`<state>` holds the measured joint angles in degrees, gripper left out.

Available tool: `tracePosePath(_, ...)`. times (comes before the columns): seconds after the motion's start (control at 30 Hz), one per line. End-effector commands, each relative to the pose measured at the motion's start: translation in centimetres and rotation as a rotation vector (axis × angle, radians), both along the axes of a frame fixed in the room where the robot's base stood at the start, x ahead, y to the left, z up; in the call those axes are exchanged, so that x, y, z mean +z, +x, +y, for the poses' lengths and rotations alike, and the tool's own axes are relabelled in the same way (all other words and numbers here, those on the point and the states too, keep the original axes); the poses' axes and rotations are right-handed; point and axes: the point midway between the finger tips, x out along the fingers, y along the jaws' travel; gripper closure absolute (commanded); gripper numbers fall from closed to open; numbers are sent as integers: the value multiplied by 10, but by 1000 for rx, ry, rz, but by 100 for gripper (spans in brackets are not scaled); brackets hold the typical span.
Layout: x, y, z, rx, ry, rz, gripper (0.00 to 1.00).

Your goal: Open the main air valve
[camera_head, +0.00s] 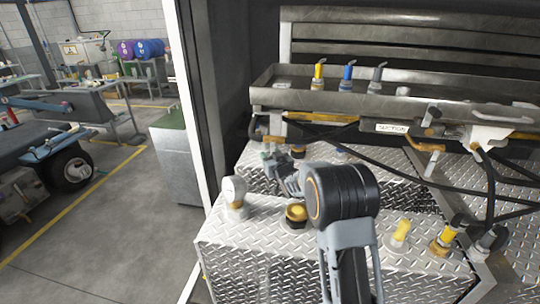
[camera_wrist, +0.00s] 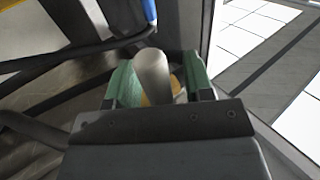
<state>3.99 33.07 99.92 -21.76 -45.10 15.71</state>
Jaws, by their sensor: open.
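My gripper (camera_head: 269,156) is at the left end of the reel bench, just below the front edge of the metal tray. In the wrist view its two green fingers (camera_wrist: 158,72) are open. A grey, rounded handle-like part (camera_wrist: 152,72) stands between them, with brass-coloured metal (camera_wrist: 176,86) behind it. It looks like a valve lever, but I cannot tell whether the fingers touch it. In the head view a brass fitting (camera_head: 272,139) shows just above my gripper. My wrist and arm hide part of the area behind.
The metal tray (camera_head: 345,103) holds yellow, blue and grey nozzles. Below it are black hoses and a labelled reel part (camera_head: 392,128). A white post (camera_head: 196,110) borders the left side.

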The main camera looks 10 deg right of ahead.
Motion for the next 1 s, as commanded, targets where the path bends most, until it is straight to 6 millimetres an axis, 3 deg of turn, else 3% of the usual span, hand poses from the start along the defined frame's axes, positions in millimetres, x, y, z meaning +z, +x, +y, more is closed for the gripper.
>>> tracePosePath(0.37,0,3,1,0,0,0,53)
tracePosePath(0.83,0,3,1,0,0,0,98)
tracePosePath(1.0,0,3,1,0,0,0,100)
